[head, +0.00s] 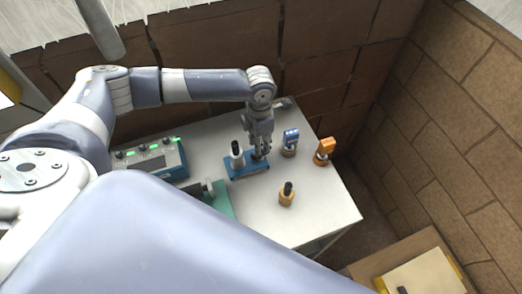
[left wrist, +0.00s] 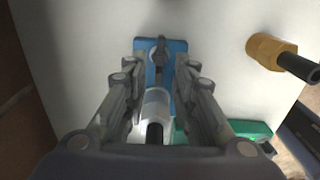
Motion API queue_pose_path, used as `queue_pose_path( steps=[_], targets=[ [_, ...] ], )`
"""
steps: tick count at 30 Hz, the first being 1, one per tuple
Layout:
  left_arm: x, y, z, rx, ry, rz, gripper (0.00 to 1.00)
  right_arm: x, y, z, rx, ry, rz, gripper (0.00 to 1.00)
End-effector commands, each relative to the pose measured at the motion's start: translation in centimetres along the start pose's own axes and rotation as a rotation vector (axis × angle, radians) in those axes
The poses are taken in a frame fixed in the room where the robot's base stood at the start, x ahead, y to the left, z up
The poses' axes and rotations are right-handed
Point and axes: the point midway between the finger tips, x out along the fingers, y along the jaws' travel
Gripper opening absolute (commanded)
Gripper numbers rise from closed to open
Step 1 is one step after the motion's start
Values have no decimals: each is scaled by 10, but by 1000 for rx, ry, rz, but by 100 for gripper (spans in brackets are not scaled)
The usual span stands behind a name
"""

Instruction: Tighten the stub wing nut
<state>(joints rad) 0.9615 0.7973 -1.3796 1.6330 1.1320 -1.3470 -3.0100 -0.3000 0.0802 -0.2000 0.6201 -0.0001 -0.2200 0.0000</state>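A blue plate (head: 238,168) lies on the white table and carries a white cylinder with a black top (head: 237,155); beside it stands a small dark winged piece, which looks like the stub wing nut (left wrist: 160,52). In the left wrist view the blue plate (left wrist: 177,48) lies beneath my fingers, with the white cylinder (left wrist: 156,100) nearer the camera. My left gripper (head: 259,154) points down over the right part of the plate. Its fingers (left wrist: 164,64) are apart, one on each side of the wing nut; whether they touch it I cannot tell. My right gripper is not in view.
A brass piece with a black stem (head: 287,196), a blue-topped piece (head: 290,142) and an orange piece (head: 324,152) stand to the right. A control box (head: 152,160) and a green fixture (head: 221,200) are to the left. Brick walls stand behind and right.

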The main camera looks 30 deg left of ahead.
Motion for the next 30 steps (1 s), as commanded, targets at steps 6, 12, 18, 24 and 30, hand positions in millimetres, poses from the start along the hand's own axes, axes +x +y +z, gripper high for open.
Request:
queue_pose_path(
  steps=[6, 12, 18, 24, 30],
  targets=[
    [12, 0, 0, 0, 0, 0, 25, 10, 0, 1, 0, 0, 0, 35],
    [22, 0, 0, 0, 0, 0, 25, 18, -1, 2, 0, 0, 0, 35],
    [32, 0, 0, 0, 1, 0, 25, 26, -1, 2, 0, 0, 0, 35],
    [40, 0, 0, 0, 1, 0, 25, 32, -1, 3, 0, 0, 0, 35],
    [39, 0, 0, 0, 0, 0, 25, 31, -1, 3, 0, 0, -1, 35]
  ],
)
